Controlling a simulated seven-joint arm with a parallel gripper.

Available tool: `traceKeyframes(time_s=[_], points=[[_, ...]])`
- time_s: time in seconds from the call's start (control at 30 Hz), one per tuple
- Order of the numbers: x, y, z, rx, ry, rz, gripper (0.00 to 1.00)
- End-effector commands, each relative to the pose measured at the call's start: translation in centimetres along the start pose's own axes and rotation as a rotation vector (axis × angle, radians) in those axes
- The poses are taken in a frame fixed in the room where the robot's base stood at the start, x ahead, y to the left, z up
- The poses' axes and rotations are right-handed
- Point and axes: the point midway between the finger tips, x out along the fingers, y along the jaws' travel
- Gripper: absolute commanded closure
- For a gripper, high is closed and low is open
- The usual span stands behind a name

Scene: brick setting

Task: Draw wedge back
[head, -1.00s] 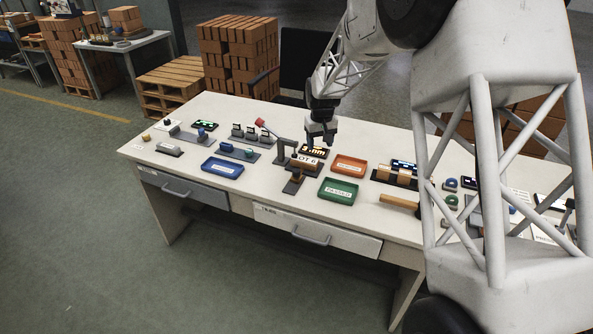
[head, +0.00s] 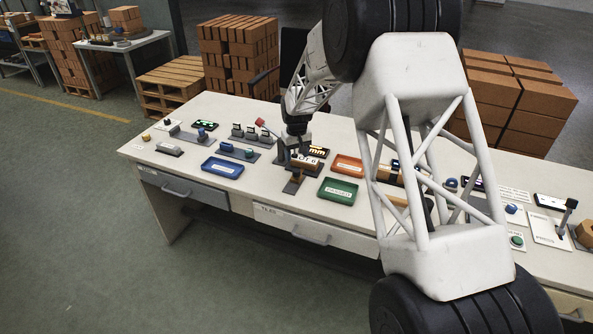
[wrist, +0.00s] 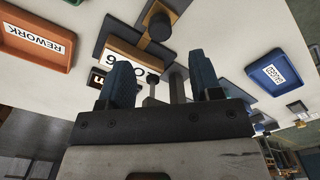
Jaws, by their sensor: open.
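My gripper (head: 301,152) is over the measuring fixture in the middle of the bench, pointing down. In the wrist view its two blue-grey fingers stand apart (wrist: 162,80), with nothing clasped between them. A slim grey post with a round dark head (wrist: 152,88) shows in the gap, closer to the left finger. I cannot tell whether this is part of the wedge; the wedge itself is not clearly made out. The brick with the lot label (wrist: 128,55) lies on the fixture just beyond the fingers. A dark base plate (head: 293,186) sticks out at the front.
An orange rework tray (head: 347,165) and a green tray (head: 339,191) lie right of the fixture. A blue tray (head: 222,167) lies left. A red-tipped lever (head: 260,122) stands close behind left. My own arm hides part of the right side.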

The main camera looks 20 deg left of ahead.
Motion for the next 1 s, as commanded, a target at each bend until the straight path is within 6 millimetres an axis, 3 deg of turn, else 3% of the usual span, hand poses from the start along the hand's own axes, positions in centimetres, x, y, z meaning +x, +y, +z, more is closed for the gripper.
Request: traceKeyframes(time_s=[0.27,0.7,1.0], points=[[1.7,0.0,0.0,0.0,-0.001,0.0,0.42],[6.6,0.0,0.0,0.0,0.0,0.0,0.42],[7.7,0.0,0.0,0.0,0.0,0.0,0.42]])
